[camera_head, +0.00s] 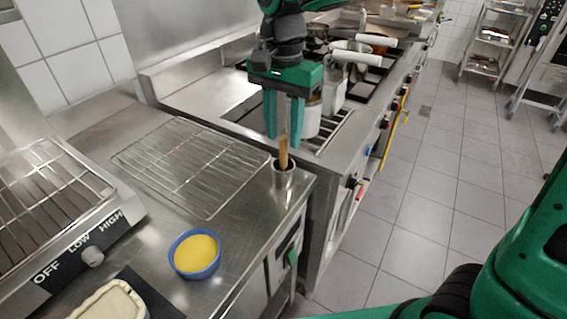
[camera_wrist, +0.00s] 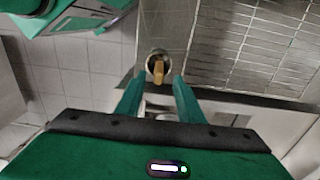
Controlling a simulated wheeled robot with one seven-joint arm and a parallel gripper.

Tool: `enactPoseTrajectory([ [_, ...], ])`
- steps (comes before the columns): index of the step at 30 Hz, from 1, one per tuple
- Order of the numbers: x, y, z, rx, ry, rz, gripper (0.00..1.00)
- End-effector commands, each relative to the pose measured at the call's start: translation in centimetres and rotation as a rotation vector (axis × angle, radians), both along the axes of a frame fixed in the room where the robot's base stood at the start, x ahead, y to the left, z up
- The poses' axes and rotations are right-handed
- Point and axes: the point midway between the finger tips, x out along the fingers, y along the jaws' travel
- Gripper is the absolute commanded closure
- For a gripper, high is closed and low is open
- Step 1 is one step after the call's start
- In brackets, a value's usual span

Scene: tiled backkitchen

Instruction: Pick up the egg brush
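The egg brush (camera_head: 283,152) stands upright in a small metal cup (camera_head: 283,177) at the counter's right edge, with its wooden handle up. Its bristle end is hidden in the cup. The brush also shows in the wrist view (camera_wrist: 159,72), beyond and between my fingertips, inside the round cup (camera_wrist: 151,66). My gripper (camera_head: 284,139) is open and points down. In the head view its fingertips are close to the top of the handle. I cannot tell exactly how far apart they are in depth. Nothing is held between the fingers.
A wire rack (camera_head: 190,165) lies left of the cup. A blue bowl of yellow liquid (camera_head: 195,255) and a pie crust (camera_head: 110,302) are in front. A stove with pots (camera_head: 335,88) stands behind. Tiled floor (camera_head: 430,180) is open at the right.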

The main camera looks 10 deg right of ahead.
Motion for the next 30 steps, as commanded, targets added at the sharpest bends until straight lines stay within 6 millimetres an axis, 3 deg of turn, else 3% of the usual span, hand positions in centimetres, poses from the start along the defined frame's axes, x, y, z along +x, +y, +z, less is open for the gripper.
enactPoseTrajectory([
  [9, -0.5, 0.0, -4.2, -0.002, 0.003, 0.001, 0.66],
  [19, -0.4, 0.0, -4.7, 0.0, 0.0, 0.001, 0.66],
  [23, -0.4, 0.0, -4.7, 0.0, 0.0, 0.001, 0.97],
  [24, -0.4, 0.0, -4.7, 0.0, 0.0, 0.001, 1.0],
  [30, -0.4, 0.0, -4.7, 0.0, 0.0, 0.001, 1.0],
])
